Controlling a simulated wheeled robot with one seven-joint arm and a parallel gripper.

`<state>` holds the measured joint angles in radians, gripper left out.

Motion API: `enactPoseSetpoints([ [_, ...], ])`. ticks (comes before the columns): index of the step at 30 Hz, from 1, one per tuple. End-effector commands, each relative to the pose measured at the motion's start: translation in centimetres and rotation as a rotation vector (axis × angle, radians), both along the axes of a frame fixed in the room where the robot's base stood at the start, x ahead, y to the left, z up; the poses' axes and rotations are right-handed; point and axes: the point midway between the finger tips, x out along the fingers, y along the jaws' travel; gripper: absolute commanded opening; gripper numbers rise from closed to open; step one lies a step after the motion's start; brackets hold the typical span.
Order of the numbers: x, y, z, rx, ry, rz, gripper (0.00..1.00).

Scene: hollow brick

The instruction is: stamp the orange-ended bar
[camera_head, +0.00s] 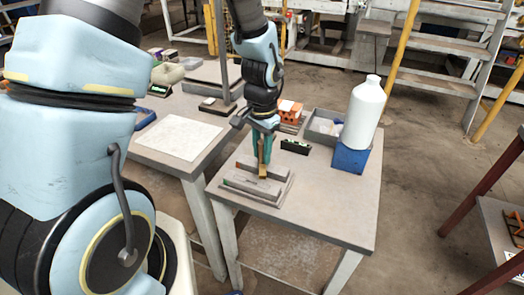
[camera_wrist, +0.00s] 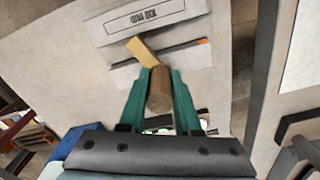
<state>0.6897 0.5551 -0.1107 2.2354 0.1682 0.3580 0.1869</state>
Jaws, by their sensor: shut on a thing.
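My gripper (camera_head: 263,140) points down over the table, its teal fingers (camera_wrist: 160,88) shut on the stamp's brown round handle (camera_wrist: 159,92). The stamp's brass foot (camera_wrist: 141,50) sticks out past the fingertips and also shows in the head view (camera_head: 263,172). The orange-ended bar (camera_wrist: 182,57) lies on a grey base; its orange end also shows in the head view (camera_head: 239,165). A second grey bar (camera_head: 252,187) with a green end lies in front.
A white bottle (camera_head: 364,112) stands on a blue block (camera_head: 350,159) at the right. A grey tray (camera_head: 322,125), an orange block (camera_head: 290,111) and a dark level-like piece (camera_head: 295,146) lie behind my gripper. The table's front right is clear.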

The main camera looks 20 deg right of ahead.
Motion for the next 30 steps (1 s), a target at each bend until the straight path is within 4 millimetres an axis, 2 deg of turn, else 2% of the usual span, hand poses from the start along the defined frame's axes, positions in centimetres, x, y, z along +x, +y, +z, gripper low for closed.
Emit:
enactPoseSetpoints([
  [17,-0.1,0.1,0.0,0.001,0.002,0.000,0.00],
  [30,0.0,0.0,3.3,-0.001,0.000,0.000,0.00],
])
